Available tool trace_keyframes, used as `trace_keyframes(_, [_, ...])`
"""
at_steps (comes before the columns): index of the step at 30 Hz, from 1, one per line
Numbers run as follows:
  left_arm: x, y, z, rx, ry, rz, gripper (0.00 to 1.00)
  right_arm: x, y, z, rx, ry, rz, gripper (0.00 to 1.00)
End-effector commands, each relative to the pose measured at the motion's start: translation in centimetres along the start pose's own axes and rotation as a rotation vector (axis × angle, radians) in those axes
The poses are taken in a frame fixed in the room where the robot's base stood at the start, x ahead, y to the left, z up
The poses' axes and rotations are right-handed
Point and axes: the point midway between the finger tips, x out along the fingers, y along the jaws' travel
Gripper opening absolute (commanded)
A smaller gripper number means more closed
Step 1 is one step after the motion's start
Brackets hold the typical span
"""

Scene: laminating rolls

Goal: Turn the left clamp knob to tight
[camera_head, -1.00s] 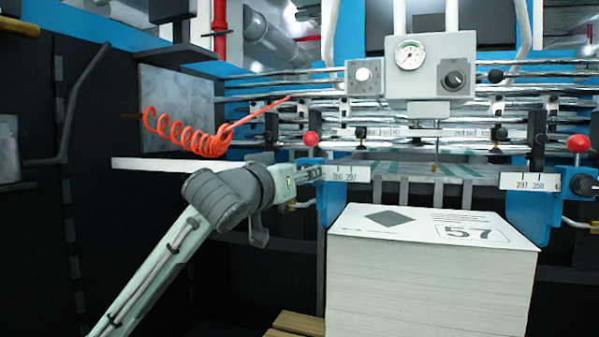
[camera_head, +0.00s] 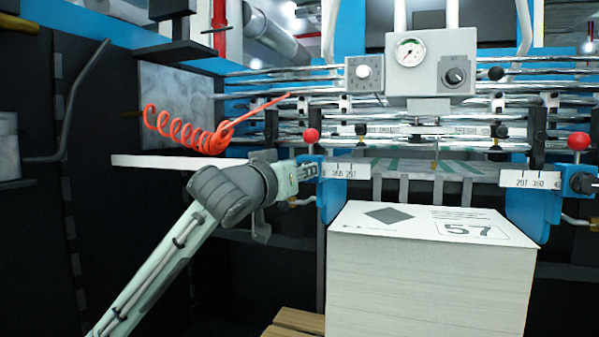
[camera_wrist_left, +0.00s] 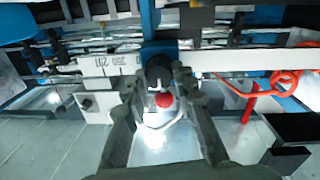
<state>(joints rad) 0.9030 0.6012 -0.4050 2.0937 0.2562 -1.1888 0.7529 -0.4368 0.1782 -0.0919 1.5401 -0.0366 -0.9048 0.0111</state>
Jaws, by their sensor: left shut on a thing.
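The left clamp is a blue block (camera_head: 331,190) with a white scale strip (camera_head: 351,171), left of the paper stack. A red ball (camera_head: 311,135) stands above it. My left gripper (camera_head: 308,172) reaches the clamp's left side from the left; its fingers hide the knob in the head view. In the left wrist view, which looks rolled over, the black clamp knob (camera_wrist_left: 159,72) sits between the fingers of my left gripper (camera_wrist_left: 162,82), which are shut on it. The red ball (camera_wrist_left: 164,100) appears just below the knob there. My right gripper is not in view.
A paper stack (camera_head: 425,285) marked 57 stands right of the clamp. A red coiled hose (camera_head: 185,132) hangs above my left arm, and a white bar (camera_head: 150,162) lies behind it. A gauge box (camera_head: 430,65) is above. The right clamp (camera_head: 530,205) has a black knob.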

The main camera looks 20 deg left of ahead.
Motion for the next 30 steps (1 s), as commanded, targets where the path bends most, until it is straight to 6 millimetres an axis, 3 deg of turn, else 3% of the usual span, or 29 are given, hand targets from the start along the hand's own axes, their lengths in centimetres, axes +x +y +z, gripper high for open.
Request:
trace_keyframes(11, [0.0, 0.07, -0.02, 0.197, -0.013, -0.001, 0.0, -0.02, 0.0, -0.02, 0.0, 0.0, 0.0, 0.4])
trace_keyframes(30, [0.02, 0.18, -0.03, 0.8, -0.049, -0.008, 0.0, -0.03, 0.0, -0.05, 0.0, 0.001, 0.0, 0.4])
